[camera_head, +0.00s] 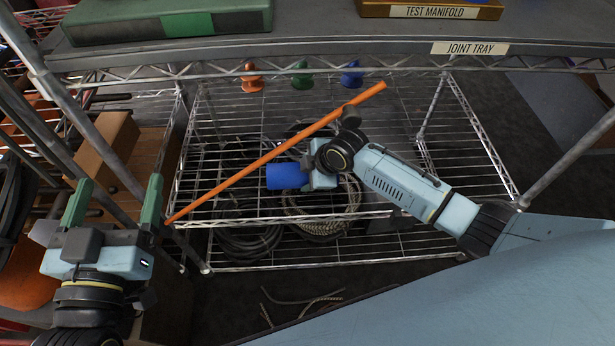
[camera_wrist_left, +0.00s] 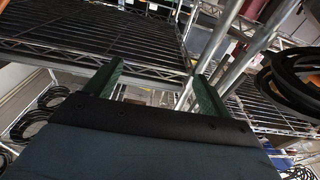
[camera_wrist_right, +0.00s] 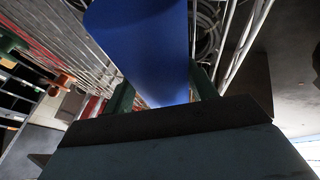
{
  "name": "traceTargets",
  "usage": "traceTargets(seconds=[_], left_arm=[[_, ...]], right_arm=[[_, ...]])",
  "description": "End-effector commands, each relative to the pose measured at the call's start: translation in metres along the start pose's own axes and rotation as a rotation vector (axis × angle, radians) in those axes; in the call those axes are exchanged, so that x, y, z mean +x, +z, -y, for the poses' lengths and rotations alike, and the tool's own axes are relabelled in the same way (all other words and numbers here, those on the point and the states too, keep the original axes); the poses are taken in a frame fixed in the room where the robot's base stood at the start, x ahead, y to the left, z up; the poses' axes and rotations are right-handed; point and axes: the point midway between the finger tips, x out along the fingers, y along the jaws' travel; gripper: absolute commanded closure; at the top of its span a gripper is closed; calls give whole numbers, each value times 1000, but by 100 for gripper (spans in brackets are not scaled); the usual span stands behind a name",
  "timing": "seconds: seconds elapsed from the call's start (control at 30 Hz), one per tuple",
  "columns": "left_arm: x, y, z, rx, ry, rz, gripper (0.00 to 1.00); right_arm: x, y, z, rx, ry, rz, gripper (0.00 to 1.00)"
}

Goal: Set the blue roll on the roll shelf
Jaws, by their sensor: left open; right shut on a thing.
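The blue roll (camera_head: 287,176) is a smooth blue cylinder in front of the wire rack in the head view. My right gripper (camera_head: 308,172) is shut on it; the roll hides most of the fingers. In the right wrist view the roll (camera_wrist_right: 140,45) fills the space between the green fingers. A wire shelf (camera_head: 340,216) lies behind and below the roll, with a gap I cannot judge. No label reading roll shelf is visible. My left gripper (camera_head: 115,192) is open and empty at the left, beside the rack.
A long orange bar (camera_head: 265,158) crosses diagonally in front of the rack. Small orange (camera_head: 251,77), green (camera_head: 302,75) and blue (camera_head: 351,77) knobbed pieces stand at the back. Coiled cables (camera_head: 248,240) lie low in the rack. A grey shelf edge with a "JOINT TRAY" label (camera_head: 483,48) runs above.

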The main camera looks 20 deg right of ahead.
Motion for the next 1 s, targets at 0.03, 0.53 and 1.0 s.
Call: traceTargets(seconds=[0.03, 0.53, 1.0], left_arm=[[0, -6, -2, -2, 4, -48, 18], [-1, -27, -5, -7, 12, -166, 18], [-1, -30, -5, -7, 13, -184, 18]], right_arm=[[4, 1, 1, 1, 2, -2, 73], [10, 4, 4, 0, 2, -1, 73], [12, 5, 5, 0, 1, 0, 21]])
